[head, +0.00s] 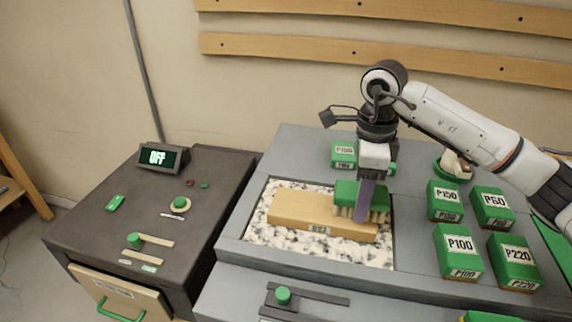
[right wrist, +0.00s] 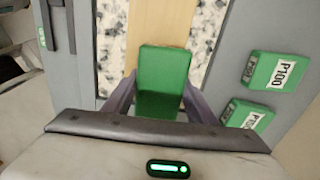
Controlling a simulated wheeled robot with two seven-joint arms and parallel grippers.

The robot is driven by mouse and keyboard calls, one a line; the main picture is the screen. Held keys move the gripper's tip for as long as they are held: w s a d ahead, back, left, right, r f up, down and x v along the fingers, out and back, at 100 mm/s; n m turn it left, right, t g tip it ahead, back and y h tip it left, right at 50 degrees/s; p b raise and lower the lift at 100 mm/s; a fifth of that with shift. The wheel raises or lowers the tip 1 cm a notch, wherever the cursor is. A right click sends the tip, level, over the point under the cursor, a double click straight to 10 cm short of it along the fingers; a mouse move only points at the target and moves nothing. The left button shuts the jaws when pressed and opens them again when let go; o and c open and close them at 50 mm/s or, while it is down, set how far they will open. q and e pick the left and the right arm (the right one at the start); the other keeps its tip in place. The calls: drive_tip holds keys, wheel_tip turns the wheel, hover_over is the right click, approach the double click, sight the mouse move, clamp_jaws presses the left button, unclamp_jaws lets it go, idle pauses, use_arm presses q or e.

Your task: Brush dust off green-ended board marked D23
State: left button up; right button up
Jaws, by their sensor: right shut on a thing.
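A light wooden board (head: 300,208) lies on a speckled black-and-white mat (head: 262,230) in the bench recess, with a small label on its front face that is too small to read surely. No green end shows. A green-backed brush (head: 347,190) with pale bristles stands over the board's right part, bristles down, at or just above its top. My right gripper (head: 365,205) is shut on the brush. In the right wrist view the brush's green back (right wrist: 163,82) sits between the fingers, with the board behind it. I cannot make out dust. My left gripper is not in view.
Green sanding blocks marked P100 (head: 458,252), P150 (head: 444,201), P60 (head: 491,208) and P220 (head: 513,262) stand on the right. Another green block (head: 344,154) stands behind the mat. A dark cabinet at left carries a display reading OFF (head: 160,157).

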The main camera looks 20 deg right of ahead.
drive_tip(key=shift+s+d, duration=0.25)
drive_tip(key=shift+d, duration=0.2)
wheel_tip(320, 180, up, 3)
drive_tip(key=shift+s+d+f+p, duration=0.1)
drive_tip(key=shift+s+f+p, duration=0.1)
drive_tip(key=shift+p, duration=0.45)
drive_tip(key=shift+w+r+p, duration=0.1)
drive_tip(key=shift+r+p, duration=0.15)
drive_tip(key=shift+p, duration=0.05)
drive_tip(key=shift+r, duration=0.35)
drive_tip(key=shift+r+p, duration=0.8)
drive_tip(key=shift+p, duration=0.05)
drive_tip(key=shift+r+p, duration=1)
drive_tip(key=shift+r, duration=0.4)
